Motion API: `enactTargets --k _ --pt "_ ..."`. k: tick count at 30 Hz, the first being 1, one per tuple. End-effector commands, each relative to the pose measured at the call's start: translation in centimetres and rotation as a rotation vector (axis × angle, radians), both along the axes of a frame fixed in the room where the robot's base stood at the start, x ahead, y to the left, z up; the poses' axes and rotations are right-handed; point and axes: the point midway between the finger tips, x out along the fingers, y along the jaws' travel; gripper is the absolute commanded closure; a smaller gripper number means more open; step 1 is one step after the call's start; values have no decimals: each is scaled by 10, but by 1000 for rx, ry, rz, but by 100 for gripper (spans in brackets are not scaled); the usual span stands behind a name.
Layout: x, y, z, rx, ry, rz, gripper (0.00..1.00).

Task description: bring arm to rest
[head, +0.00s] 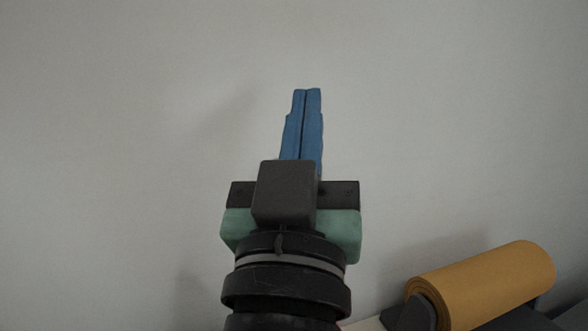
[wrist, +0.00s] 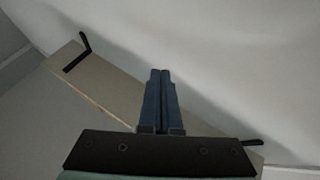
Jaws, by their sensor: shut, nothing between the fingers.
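My gripper (head: 306,92) points up the picture in the middle of the head view, in front of a plain pale wall. Its two blue fingers lie side by side, shut, with nothing between them. In the wrist view the gripper (wrist: 160,73) shows shut and empty too. Beyond its fingers lie a narrow light-brown shelf or board and the wall. I cannot tell the exact gap between the fingertips and the wall.
A brown roll (head: 480,285) lies at the lower right of the head view, on a dark holder or surface. In the wrist view the shelf or board (wrist: 100,88) runs diagonally, with a black bracket (wrist: 84,45) at its left end and another black piece (wrist: 251,142) at its right.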

Motion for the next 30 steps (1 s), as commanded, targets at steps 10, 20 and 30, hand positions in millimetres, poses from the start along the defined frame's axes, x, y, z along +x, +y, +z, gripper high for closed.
enactTargets --k 10,20,30 --pt "-67 10 145 54 -285 169 100" --pt "-66 10 204 54 -280 169 100" --pt "-66 10 208 53 -279 168 100"
